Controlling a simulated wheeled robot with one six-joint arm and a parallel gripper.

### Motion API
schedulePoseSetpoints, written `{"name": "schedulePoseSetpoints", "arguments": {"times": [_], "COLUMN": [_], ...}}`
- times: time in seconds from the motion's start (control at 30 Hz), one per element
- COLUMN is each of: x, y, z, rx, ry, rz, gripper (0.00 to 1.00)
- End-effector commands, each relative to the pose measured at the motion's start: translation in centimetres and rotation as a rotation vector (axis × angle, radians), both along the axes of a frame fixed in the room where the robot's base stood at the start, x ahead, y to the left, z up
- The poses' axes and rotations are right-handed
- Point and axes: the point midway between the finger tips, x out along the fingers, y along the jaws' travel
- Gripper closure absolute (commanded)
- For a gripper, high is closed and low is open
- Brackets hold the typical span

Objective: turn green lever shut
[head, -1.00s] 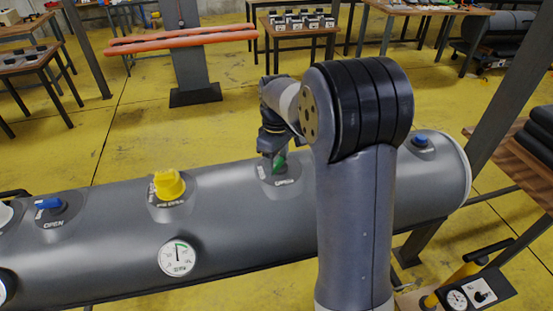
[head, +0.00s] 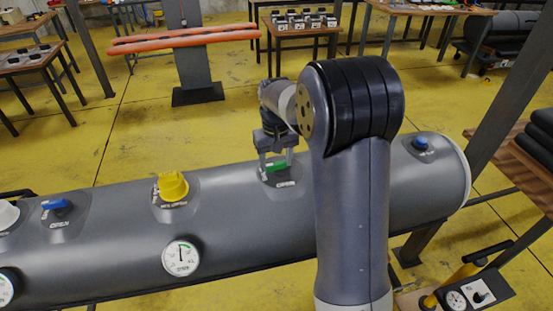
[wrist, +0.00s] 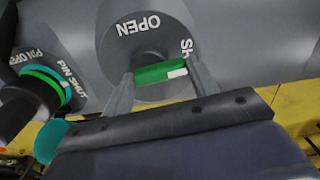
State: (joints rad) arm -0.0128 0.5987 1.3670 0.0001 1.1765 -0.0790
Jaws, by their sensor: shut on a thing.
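The green lever (head: 278,167) sits on a round valve plate on top of the grey inflatable tube (head: 235,225). My gripper (head: 275,156) reaches down onto it, one finger at each end of the lever. In the wrist view, my gripper (wrist: 161,70) is shut on the green lever (wrist: 152,74), which lies roughly crosswise between the fingers. Its white tip (wrist: 178,73) is at the right finger, below the partly hidden "Sh" lettering. The "OPEN" lettering (wrist: 138,24) is farther to the left on the plate.
A yellow cap (head: 173,186), a blue lever (head: 57,204) and a gauge (head: 181,257) are on the tube to the left. A blue knob (head: 421,142) is to the right. A dark valve with a green ring (wrist: 35,92) and pin labels shows in the wrist view.

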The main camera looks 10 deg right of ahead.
Motion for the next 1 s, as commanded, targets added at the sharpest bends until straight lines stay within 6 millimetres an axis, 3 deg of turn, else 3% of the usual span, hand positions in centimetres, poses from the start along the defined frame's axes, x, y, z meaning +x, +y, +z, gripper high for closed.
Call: {"name": "schedulePoseSetpoints", "arguments": {"times": [0.3, 0.77, 0.8, 1.0], "x": [0.19, 0.22, 0.22, 0.20], "y": [0.02, 0.01, 0.01, 0.01], "z": [0.08, 0.08, 0.08, 0.05], "rx": [0.000, 0.001, 0.001, 0.000], "ry": [-0.002, -0.003, -0.003, -0.002], "rz": [-0.096, -0.110, -0.110, -0.109], "gripper": [0.66, 0.66, 0.41, 0.25]}}
